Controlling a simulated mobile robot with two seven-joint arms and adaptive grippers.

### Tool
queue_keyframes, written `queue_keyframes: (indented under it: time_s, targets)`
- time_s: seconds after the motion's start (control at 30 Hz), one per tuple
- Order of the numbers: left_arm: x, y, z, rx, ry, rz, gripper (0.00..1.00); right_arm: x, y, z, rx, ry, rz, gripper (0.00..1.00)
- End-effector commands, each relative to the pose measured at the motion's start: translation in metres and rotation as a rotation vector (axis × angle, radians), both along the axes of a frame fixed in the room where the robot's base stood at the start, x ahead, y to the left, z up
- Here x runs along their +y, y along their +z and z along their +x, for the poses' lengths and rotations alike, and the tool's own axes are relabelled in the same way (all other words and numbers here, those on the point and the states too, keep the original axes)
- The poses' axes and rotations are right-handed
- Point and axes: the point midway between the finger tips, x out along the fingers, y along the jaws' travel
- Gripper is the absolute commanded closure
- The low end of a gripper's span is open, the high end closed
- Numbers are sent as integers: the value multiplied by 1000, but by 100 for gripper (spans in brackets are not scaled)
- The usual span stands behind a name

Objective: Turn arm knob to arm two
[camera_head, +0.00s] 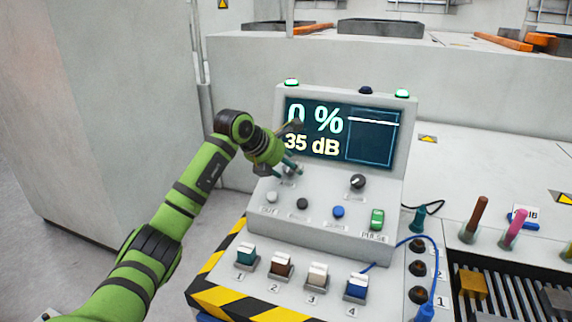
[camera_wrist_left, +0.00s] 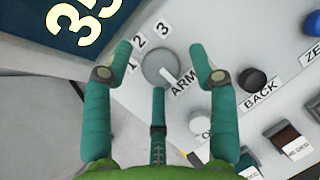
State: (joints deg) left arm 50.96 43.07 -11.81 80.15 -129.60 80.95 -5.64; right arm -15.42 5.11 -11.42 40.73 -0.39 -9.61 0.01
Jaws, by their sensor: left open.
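The arm knob (camera_wrist_left: 158,66) is a round grey dial with a pale mark on it. The ARM label (camera_wrist_left: 184,82) lies beside it, and the numbers 1, 2 and 3 (camera_wrist_left: 140,43) curve around its other side. I cannot tell which number the mark points at. My left gripper (camera_wrist_left: 158,78) is open, with two fingers spread on either side of the knob and a third finger below it. No finger clearly touches it. In the head view my left gripper (camera_head: 291,166) is over the console's upper left and mostly hides the knob.
The console's screen (camera_head: 340,132) stands just behind my gripper, reading 0 % and 35 dB. A dark knob (camera_head: 357,181), a blue button (camera_head: 338,211) and a green switch (camera_head: 377,219) are to the right. Several numbered rocker switches (camera_head: 281,265) line the front.

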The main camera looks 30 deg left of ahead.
Motion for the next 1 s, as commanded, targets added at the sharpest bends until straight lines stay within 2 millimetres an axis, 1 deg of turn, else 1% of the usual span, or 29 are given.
queue_keyframes:
  time_s: [0.2, 0.23, 0.27, 0.3, 0.33, 0.37, 0.6, 0.77, 0.87, 0.97, 1.0]
  targets:
    - [0, -1, 0, 0, -1, -1, 41, 0, 0, 3, -4, 0, 1, 60]
    - [0, -1, 0, 0, -1, -1, 49, 0, 0, 4, -6, 0, 0, 60]
    - [0, -1, 0, 0, -1, -1, 61, 0, 1, 5, -7, 0, 1, 60]
    - [0, -1, 0, 0, -1, -1, 77, 0, 1, 7, -9, 0, 1, 60]
    - [0, -1, 0, 0, -1, -1, 89, 1, 1, 8, -10, 0, 0, 60]
    - [0, -1, 0, 0, -1, -1, 97, 1, 1, 9, -12, 0, 1, 60]
    - [0, 0, 1, -1, -4, 1, 97, 1, 3, 13, -18, 0, 1, 60]
    - [1, 2, 1, 3, -35, 15, 97, 1, 7, 11, -13, 0, 1, 60]
    - [1, 3, 1, 7, -74, 33, 97, -1, 11, 5, 2, -2, -2, 60]
    - [2, 5, 1, 14, -131, 59, 97, -3, 15, -11, 38, -4, -8, 60]
    - [2, 5, 1, 17, -157, 71, 97, -4, 17, -20, 58, -4, -10, 60]
